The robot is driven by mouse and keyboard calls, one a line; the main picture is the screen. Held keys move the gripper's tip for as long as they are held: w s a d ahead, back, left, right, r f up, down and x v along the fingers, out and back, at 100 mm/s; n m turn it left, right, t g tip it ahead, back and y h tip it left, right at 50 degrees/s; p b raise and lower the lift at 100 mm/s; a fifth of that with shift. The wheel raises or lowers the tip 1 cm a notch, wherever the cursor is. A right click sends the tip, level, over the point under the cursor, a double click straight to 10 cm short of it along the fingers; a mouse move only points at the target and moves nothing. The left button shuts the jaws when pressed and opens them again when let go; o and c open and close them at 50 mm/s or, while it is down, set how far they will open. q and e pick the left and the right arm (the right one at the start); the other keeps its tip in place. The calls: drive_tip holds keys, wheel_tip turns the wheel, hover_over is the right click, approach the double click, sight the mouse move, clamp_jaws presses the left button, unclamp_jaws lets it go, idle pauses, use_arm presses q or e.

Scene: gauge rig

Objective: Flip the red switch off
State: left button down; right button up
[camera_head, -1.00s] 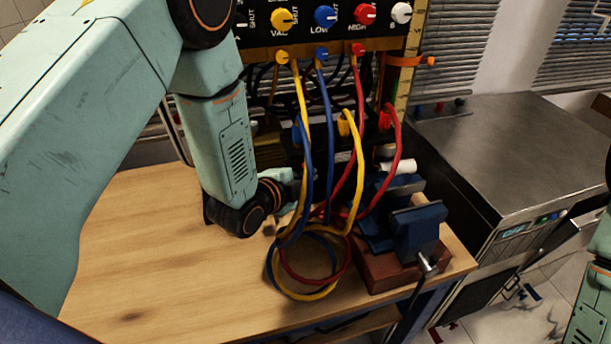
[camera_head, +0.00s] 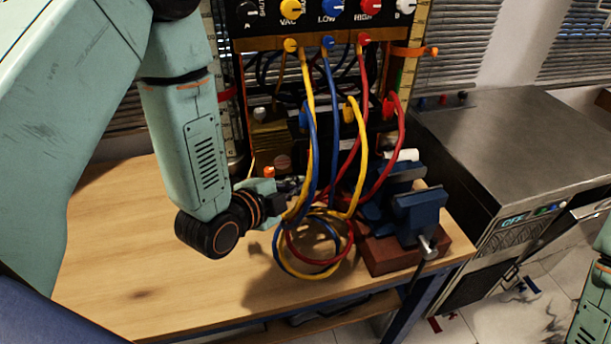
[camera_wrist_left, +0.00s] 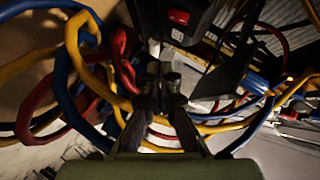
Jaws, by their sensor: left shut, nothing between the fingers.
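A red rocker switch (camera_wrist_left: 179,17) on a black housing shows at the top of the left wrist view. Whether it is on or off I cannot tell. In the head view I cannot make it out behind the hoses and my arm. My left gripper (camera_head: 296,184) is shut and empty, low in front of the rig, close beside the hanging yellow and blue hoses. In the left wrist view its fingertips (camera_wrist_left: 160,72) are together below the switch, apart from it in the picture. My right arm shows only at the right edge; its gripper is out of view.
Yellow, blue and red hoses (camera_head: 333,120) hang from the gauge panel (camera_head: 325,22) and coil above the wooden table (camera_head: 130,270). A blue vise (camera_head: 418,212) stands right of them. A steel cabinet (camera_head: 500,140) is farther right. The left table top is clear.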

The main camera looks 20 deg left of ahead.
use_arm(q)
drive_tip(key=shift+s+r, duration=0.25)
drive_tip(key=shift+s, duration=0.8)
drive_tip(key=shift+w+a+f, duration=0.1)
drive_tip(key=shift+a, duration=0.05)
